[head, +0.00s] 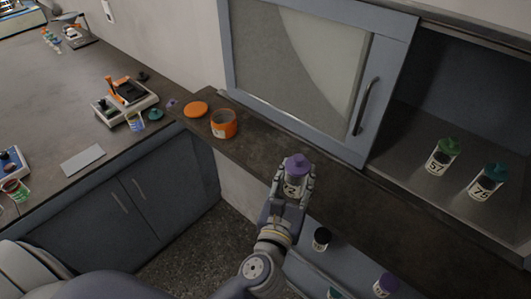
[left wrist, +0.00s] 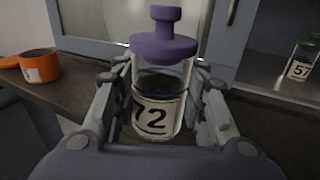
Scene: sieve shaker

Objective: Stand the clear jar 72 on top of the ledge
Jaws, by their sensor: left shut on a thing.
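The clear jar 72 (head: 294,184) has a purple stoppered lid and dark contents. It also shows upright in the left wrist view (left wrist: 157,105), with its label facing the camera. My left gripper (head: 293,190) is shut on it, one finger on each side. The ledge (head: 255,143) is the dark narrow shelf in front of the cabinet. The jar appears at or just over its front part; I cannot tell whether its base touches. My right gripper is not in view.
An orange open jar (head: 224,123) and an orange lid (head: 196,109) occupy the ledge's left end. A closed cabinet door (head: 310,70) backs the ledge. More jars stand below, including a black-lidded one (head: 321,239).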

